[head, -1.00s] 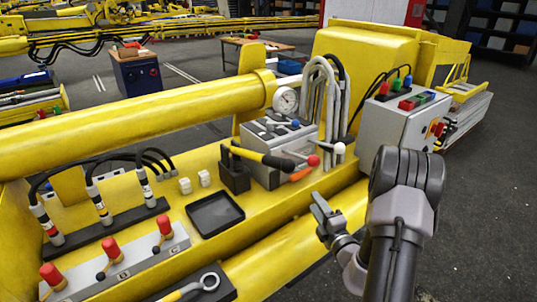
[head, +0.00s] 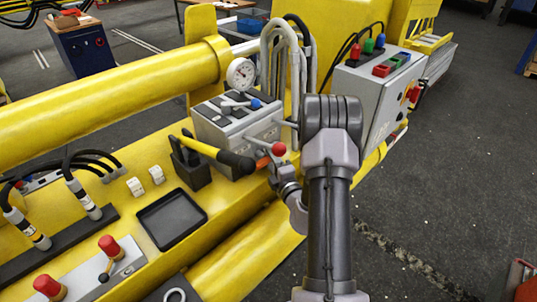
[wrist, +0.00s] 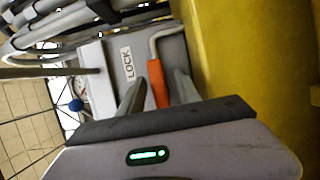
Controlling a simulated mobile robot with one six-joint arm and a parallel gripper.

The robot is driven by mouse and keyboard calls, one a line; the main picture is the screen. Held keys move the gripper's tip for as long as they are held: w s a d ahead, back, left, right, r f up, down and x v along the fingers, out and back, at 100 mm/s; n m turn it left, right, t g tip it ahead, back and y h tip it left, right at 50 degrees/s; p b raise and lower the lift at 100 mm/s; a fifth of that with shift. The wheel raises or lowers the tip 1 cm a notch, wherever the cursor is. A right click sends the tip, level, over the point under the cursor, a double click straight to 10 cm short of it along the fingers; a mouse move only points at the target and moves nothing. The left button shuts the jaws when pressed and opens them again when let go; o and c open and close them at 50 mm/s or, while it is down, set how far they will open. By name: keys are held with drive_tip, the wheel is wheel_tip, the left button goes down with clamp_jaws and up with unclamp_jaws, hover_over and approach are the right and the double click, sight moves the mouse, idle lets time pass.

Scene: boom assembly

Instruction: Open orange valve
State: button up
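The orange valve handle (wrist: 158,86) hangs from a bent grey rod on a grey block with a LOCK label (wrist: 128,64), seen in the wrist view. In the head view the orange handle (head: 262,162) shows only in part, beside a red ball knob (head: 278,149), at the valve block's front. My gripper (wrist: 161,77) is open, with one finger on each side of the orange handle. A gap shows at the right finger; contact at the left finger is unclear. In the head view my gripper (head: 273,170) is largely hidden behind the knob and arm.
Grey hoses (head: 283,65) rise behind the block, and a control box (head: 377,90) stands to the right. A black tray (head: 172,219) lies at front left.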

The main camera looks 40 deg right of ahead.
drive_tip(key=shift+s+a+r, duration=0.1)
drive_tip(key=shift+s, duration=0.15)
clamp_jaws()
